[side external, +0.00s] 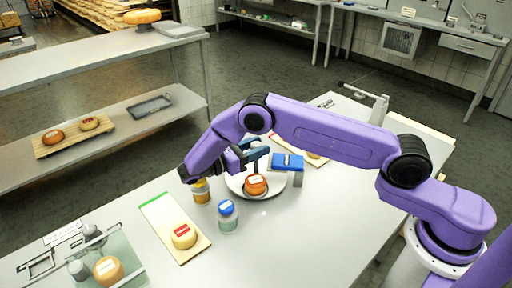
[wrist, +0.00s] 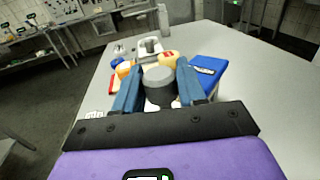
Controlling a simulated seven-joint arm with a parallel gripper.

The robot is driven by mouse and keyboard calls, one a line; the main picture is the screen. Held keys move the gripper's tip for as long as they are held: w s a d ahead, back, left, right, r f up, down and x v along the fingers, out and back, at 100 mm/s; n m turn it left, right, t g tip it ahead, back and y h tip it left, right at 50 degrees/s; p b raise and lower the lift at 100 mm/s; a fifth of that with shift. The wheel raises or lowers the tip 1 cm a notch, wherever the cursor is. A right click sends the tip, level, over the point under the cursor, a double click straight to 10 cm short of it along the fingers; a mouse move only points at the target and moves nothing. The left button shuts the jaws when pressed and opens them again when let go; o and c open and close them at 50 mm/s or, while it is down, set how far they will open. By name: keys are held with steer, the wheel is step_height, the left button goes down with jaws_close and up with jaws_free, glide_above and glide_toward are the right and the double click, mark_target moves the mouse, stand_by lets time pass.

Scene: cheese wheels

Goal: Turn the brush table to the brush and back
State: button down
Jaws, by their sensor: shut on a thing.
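The brush table is a white round plate (side external: 241,187) with an orange cheese wheel (side external: 255,185) on it, at the middle of the worktop. A blue block with a white label (side external: 287,161) stands on a grey support at the plate's right edge; it also shows in the wrist view (wrist: 208,68). I see no bristles clearly. My gripper (side external: 256,152) is over the plate's back side. In the wrist view its blue fingers (wrist: 158,85) are shut on a grey-topped dark knob (wrist: 159,76). The knob's lower end is hidden, so its join to the plate cannot be seen.
A yellow jar (side external: 201,191) and a blue-lidded jar (side external: 228,216) stand close left and in front of the plate. A board with a yellow cheese (side external: 184,236) lies further left. The front right worktop is clear.

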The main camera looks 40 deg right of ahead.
stand_by(0.3)
steer(key=c, duration=0.8)
jaws_free()
steer(key=shift+a, duration=0.1)
steer(key=shift+w+a+r, duration=0.1)
steer(key=shift+a+r, duration=0.35)
steer(key=shift+r, duration=0.7)
steer(key=shift+w+a+r, duration=0.1)
steer(key=shift+a+r, duration=0.4)
steer(key=shift+r, duration=0.7)
steer(key=shift+w+a+r, duration=0.1)
steer(key=shift+a+r, duration=0.35)
steer(key=shift+r, duration=0.7)
